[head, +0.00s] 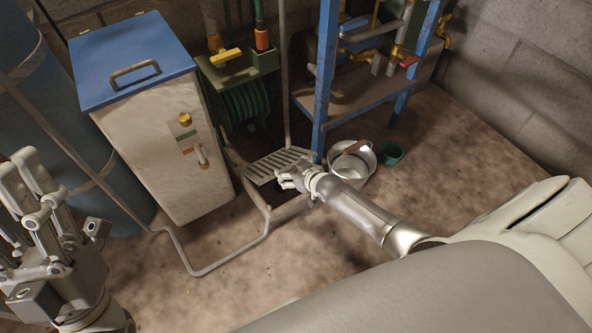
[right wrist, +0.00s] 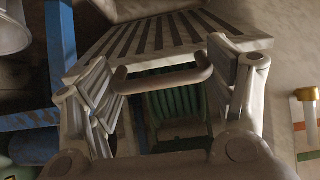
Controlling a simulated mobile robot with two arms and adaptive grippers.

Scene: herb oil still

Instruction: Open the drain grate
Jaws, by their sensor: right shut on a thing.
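The drain grate (head: 277,164) is a light grey slatted plate low in the middle of the head view, at the foot of the blue frame. A dark opening shows just below its near edge, so the grate looks tilted up. In the right wrist view the grate (right wrist: 150,38) fills the top, with a bar handle (right wrist: 163,80) on its near edge. My right gripper (head: 292,182) is at this near edge, shut on the handle, with a finger at each end in the wrist view. My left gripper (head: 28,195) is raised at the left, away from the grate; its jaw gap is unclear.
A white cabinet with a blue lid (head: 131,57) stands left of the grate. A bent grey pipe (head: 205,271) runs along the floor in front. A metal pot (head: 352,160) and a green cup (head: 392,153) stand right of the grate. The floor at the right is clear.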

